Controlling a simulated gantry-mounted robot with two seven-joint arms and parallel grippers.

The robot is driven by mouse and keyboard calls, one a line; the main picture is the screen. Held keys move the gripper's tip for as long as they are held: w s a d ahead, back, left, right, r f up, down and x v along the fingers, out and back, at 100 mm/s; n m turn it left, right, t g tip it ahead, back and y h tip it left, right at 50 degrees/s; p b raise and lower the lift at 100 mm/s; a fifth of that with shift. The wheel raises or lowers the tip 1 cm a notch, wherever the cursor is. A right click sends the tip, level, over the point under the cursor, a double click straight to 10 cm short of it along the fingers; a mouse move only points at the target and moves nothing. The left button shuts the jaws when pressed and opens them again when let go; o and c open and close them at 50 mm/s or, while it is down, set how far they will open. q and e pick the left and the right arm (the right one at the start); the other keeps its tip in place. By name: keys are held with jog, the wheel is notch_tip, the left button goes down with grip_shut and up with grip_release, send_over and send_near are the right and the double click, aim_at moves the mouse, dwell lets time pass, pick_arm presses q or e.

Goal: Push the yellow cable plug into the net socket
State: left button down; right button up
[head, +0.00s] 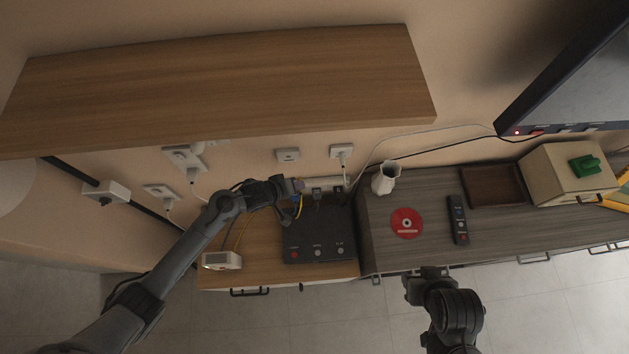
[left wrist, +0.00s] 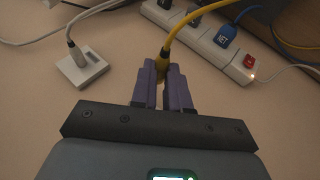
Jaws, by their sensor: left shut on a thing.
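The yellow cable plug (left wrist: 163,77) is between the purple fingers of my left gripper (left wrist: 161,70), which is shut on it; its yellow cable (left wrist: 180,28) runs up and right. In the head view my left gripper (head: 296,188) is by the wall, above the black box. A blue plug marked NET (left wrist: 226,37) is at the white power strip (left wrist: 207,42), right of the gripper and apart from it. I cannot make out which opening is the net socket. My right gripper (head: 428,272) is over the dark cabinet's front edge; its jaws are unclear.
A black box with buttons (head: 318,243) and a white device (head: 222,260) stand on the wooden cabinet. A wooden shelf (head: 220,85) overhangs the wall sockets. A white vase (head: 385,178) and red disc (head: 407,223) are to the right. A white wall socket (left wrist: 82,66) is left of the gripper.

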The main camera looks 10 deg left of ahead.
pick_arm(q)
jog(key=shift+t+h, duration=0.3)
jog(key=shift+h, duration=0.4)
jog(key=a+r+p, duration=0.1)
jog(key=r+p, duration=0.1)
jog(key=s+a+r+p, duration=0.1)
jog(key=a+p, duration=0.1)
jog(key=shift+s+r, duration=0.2)
jog(key=shift+r, duration=0.15)
pick_arm(e)
jog(key=r, duration=0.5)
jog(key=shift+s+d+r, duration=0.1)
jog(key=shift+d+r, duration=0.1)
jog(key=shift+r, duration=0.05)
jog(key=shift+a, duration=0.1)
pick_arm(q)
jog(key=shift+w+a, duration=0.2)
jog(key=shift+w, duration=0.6)
jog(key=shift+w+a, duration=0.25)
jog(key=shift+w, duration=0.5)
jog(key=shift+w+a, duration=0.2)
jog(key=shift+w, duration=0.6)
pick_arm(e)
jog(key=shift+f, duration=0.25)
pick_arm(q)
jog(key=shift+w+a, duration=0.1)
jog(key=shift+w, duration=0.25)
pick_arm(e)
jog(key=shift+r, duration=0.15)
